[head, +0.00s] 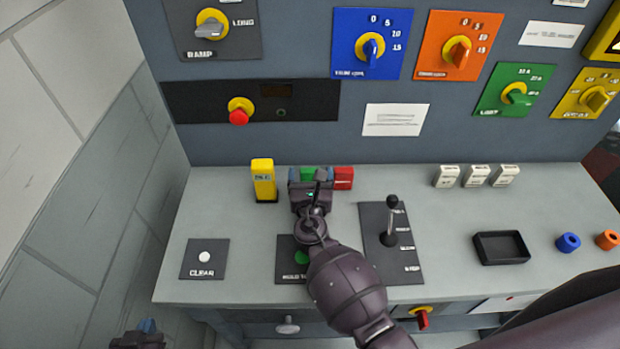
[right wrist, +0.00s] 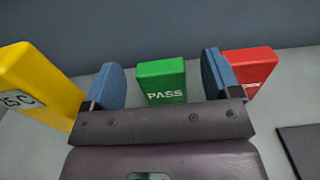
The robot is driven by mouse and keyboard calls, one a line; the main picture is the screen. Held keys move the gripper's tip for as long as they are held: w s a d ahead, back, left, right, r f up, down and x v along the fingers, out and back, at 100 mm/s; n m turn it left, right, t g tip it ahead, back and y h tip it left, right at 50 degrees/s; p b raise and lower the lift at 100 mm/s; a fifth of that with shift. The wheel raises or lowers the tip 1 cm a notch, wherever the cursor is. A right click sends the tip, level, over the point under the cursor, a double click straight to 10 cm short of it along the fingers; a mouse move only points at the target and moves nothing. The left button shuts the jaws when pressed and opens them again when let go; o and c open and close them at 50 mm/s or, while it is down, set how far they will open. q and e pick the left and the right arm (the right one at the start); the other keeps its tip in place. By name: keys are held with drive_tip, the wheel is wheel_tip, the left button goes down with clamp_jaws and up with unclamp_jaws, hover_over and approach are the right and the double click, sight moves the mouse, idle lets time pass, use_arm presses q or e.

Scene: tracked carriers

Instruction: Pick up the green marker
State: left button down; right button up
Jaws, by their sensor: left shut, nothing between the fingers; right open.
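The green marker (right wrist: 162,82) is a green block labelled PASS. It stands upright on the grey desk and shows between the fingers in the right wrist view. In the head view only part of the green marker (head: 308,173) shows behind my right gripper (head: 310,180). My right gripper is open, with one blue finger towards each side of the block. I cannot tell whether the fingers touch it, and they are not closed on it. My left gripper (head: 147,328) is shut and empty at the bottom left edge of the head view, low beside the desk.
A yellow block (head: 263,180) stands left of the green one, and a red block (head: 343,178) stands close on its right. A lever panel (head: 377,219), black tray (head: 502,261) and several white blocks (head: 476,176) are further right. A control panel rises behind.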

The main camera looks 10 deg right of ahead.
sight(310, 174)
drive_tip(key=shift+w+d+f, duration=0.1)
drive_tip(key=shift+w+d, duration=0.05)
drive_tip(key=shift+w, duration=0.8)
drive_tip(key=shift+w+d+f, duration=0.1)
drive_tip(key=shift+w+d, duration=0.05)
drive_tip(key=shift+w, duration=0.8)
drive_tip(key=c, duration=1)
drive_tip(key=shift+r, duration=0.15)
